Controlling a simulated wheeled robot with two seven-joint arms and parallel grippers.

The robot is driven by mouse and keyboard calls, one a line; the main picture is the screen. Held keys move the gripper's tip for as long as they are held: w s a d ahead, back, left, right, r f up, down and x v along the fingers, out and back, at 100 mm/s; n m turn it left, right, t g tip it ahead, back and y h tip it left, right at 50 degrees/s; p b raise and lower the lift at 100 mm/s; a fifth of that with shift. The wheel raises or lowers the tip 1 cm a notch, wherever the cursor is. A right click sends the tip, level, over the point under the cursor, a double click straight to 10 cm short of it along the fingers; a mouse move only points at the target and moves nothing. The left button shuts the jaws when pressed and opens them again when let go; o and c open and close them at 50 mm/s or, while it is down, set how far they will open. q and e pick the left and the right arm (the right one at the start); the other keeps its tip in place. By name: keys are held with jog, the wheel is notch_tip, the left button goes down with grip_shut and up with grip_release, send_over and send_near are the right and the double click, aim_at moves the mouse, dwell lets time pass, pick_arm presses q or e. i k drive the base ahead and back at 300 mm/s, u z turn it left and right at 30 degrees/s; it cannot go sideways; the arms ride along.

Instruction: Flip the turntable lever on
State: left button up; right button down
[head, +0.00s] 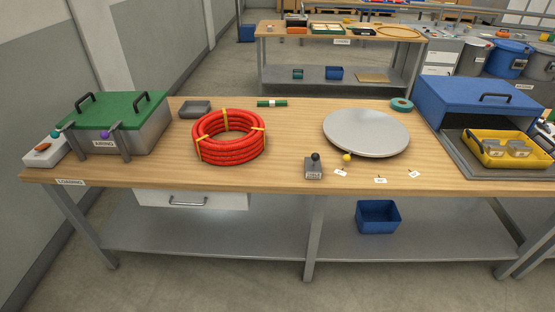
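The round grey turntable (366,132) lies flat on the right half of the wooden workbench (270,178). A small grey lever box (313,174) with a dark round knob (315,157) stands near the front edge, left of the turntable. The lever looks close to upright; I cannot tell which way it is set. A small yellow ball (347,158) sits at the turntable's front rim, beside small white labels (380,180). Neither of my grippers is in view.
A coil of red conduit (228,150) with yellow ties lies left of the lever. A grey bin with a green lid (108,110) stands far left. A blue-lidded box (478,103) and a yellow tray (470,150) are at right. The bench between coil and lever is clear.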

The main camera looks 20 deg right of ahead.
aim_at(314, 157)
jog(key=u, duration=0.05)
jog(key=i, duration=0.85)
jog(key=z, duration=0.7)
